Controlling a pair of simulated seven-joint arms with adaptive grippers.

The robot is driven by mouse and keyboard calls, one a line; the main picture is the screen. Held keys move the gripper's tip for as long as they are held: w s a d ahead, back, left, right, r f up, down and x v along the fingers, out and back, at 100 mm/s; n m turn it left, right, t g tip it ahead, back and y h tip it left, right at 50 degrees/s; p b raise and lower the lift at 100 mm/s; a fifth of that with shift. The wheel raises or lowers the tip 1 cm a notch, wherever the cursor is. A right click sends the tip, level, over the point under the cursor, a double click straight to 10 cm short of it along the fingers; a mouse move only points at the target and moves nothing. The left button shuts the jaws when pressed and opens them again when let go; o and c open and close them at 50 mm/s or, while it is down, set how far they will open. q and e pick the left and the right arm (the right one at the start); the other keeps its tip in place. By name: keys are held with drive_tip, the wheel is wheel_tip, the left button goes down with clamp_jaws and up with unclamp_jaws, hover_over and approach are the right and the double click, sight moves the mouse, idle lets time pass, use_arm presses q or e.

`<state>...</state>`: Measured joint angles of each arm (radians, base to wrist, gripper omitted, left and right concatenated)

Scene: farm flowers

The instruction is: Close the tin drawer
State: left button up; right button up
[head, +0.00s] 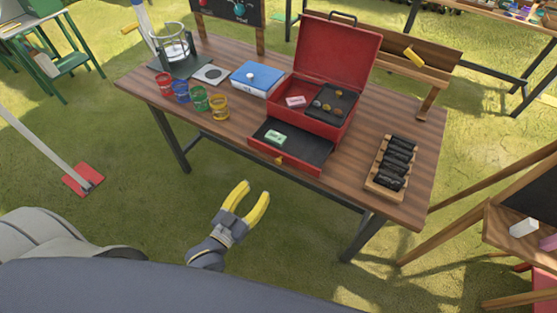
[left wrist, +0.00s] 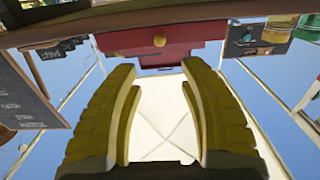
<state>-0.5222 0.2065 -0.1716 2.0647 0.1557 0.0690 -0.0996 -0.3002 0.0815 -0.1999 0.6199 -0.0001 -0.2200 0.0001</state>
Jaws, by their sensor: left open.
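The red tin box (head: 322,121) stands on the wooden table with its lid raised. Its tin drawer (head: 265,153) is pulled out at the front, with a green packet (head: 275,138) lying inside and a small yellow knob (head: 279,161) on its front. My left gripper (head: 254,190), with yellow fingers, is open and empty in front of the table, apart from the drawer. In the left wrist view, the red drawer front (left wrist: 195,32) and knob (left wrist: 160,41) show beyond the open fingers (left wrist: 158,78). My right gripper is not in view.
A wooden rack of black items (head: 389,168) sits to the right. Grass is clear before the table.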

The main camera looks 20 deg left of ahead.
sight(277, 162)
use_arm(q)
drive_tip(key=x, duration=1.4)
drive_tip(key=shift+w, duration=0.1)
drive_tip(key=shift+c, duration=0.2)
clamp_jaws()
drive_tip(key=shift+w+r, duration=0.1)
